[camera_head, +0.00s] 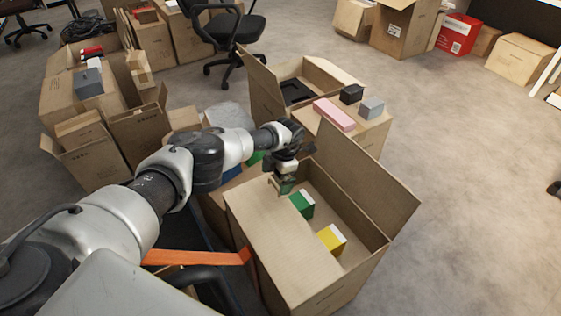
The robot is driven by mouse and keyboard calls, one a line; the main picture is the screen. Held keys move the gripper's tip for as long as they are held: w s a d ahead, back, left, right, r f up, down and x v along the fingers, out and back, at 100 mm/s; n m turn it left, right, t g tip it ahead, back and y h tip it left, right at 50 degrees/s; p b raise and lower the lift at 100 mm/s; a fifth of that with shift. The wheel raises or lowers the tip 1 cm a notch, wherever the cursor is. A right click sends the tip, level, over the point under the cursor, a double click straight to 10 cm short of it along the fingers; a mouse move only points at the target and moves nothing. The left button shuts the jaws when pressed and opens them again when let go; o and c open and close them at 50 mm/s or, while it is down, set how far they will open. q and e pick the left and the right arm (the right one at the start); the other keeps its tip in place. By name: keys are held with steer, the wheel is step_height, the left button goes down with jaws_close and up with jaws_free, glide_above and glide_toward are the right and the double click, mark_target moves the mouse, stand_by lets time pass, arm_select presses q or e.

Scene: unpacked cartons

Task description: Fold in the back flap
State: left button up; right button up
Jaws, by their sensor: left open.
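An open carton (331,298) stands in front of me. One wide flap (365,180) stands up and leans outward along its far right side. Another wide flap (280,240) lies flat over the near left part of the opening. A green and white box (302,205) and a yellow and white box (332,240) show inside the carton. My left gripper (281,187) is open and points down above the carton's far left end, near the green box. Any flap at that end is partly hidden by my gripper and arm. My right gripper is not in view.
Another open carton (262,90) stands behind, with a pink box (334,114), a black box (351,94) and a grey box (371,107) on the carton beside it. Several cartons crowd the left. An office chair (225,30) stands farther back.

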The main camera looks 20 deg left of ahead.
arm_select(q)
steer(key=p+v, duration=0.1)
steer(key=v, duration=0.7)
steer(key=shift+r, duration=0.25)
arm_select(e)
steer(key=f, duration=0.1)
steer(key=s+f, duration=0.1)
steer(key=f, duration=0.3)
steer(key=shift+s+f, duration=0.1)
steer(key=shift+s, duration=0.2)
arm_select(q)
steer(key=shift+d+r, duration=0.1)
